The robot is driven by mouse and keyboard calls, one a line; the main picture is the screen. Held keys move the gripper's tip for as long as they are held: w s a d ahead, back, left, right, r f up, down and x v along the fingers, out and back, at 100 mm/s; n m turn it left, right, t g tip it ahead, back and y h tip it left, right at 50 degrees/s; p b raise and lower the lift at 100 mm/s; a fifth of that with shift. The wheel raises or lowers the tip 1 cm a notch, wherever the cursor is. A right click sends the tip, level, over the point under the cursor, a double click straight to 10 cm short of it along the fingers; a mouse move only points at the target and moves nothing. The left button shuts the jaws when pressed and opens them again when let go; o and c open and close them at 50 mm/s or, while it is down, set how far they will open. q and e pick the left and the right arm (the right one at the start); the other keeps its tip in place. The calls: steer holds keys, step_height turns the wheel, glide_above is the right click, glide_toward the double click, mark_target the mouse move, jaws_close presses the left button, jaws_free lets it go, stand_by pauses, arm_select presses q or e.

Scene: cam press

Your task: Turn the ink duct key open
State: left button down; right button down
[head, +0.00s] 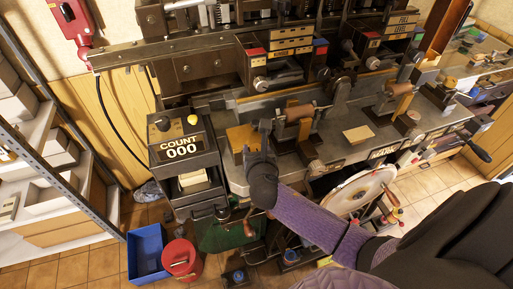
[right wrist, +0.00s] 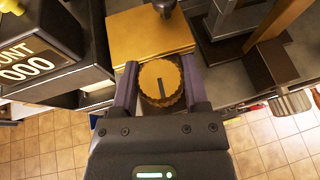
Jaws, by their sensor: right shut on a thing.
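The ink duct key is a round, ridged, brass-coloured knob (right wrist: 160,82) with a dark line across its face, in the middle of the right wrist view. My right gripper (right wrist: 159,74) has a finger on each side of it and is shut on it. The knob's line points nearly straight up and down in that view. A brass-coloured block (right wrist: 150,35) lies just beyond the knob. In the head view my right gripper (head: 257,135) reaches the press bed beside that block (head: 240,138) and hides the knob. My left gripper is not in view.
A counter box reading 000 (head: 182,142) stands left of my right gripper. Wooden rollers (head: 300,112) and blocks stand to its right. A blue bin (head: 146,250) and red bucket (head: 181,260) stand on the floor.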

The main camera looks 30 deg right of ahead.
steer(key=shift+r+m+g+h+p, duration=0.1)
steer(key=shift+m+g+h+p, duration=0.35)
steer(key=shift+m+g+h, duration=0.4)
steer(key=m+g+h, duration=0.2)
steer(key=m, duration=0.1)
steer(key=shift+h, duration=0.25)
steer(key=m+g+h, duration=0.1)
steer(key=m+g, duration=0.1)
steer(key=m, duration=0.1)
steer(key=shift+g+h, duration=0.25)
steer(key=shift+h, duration=0.15)
steer(key=shift+f+m+g+h+b, duration=0.2)
steer(key=shift+m+g+h+b, duration=0.35)
steer(key=shift+m+g, duration=0.3)
steer(key=shift+m+g+b, duration=0.4)
steer(key=shift+g+b, duration=0.05)
steer(key=shift+g, duration=0.2)
steer(key=m+g+b, duration=0.6)
steer(key=g+b, duration=0.1)
steer(key=b, duration=0.1)
steer(key=shift+f, duration=0.15)
steer(key=shift+b, duration=0.35)
steer(key=shift+r+m+g+y+b, duration=0.2)
steer(key=shift+m+g+y+b, duration=0.15)
steer(key=shift+m+g+b, duration=0.25)
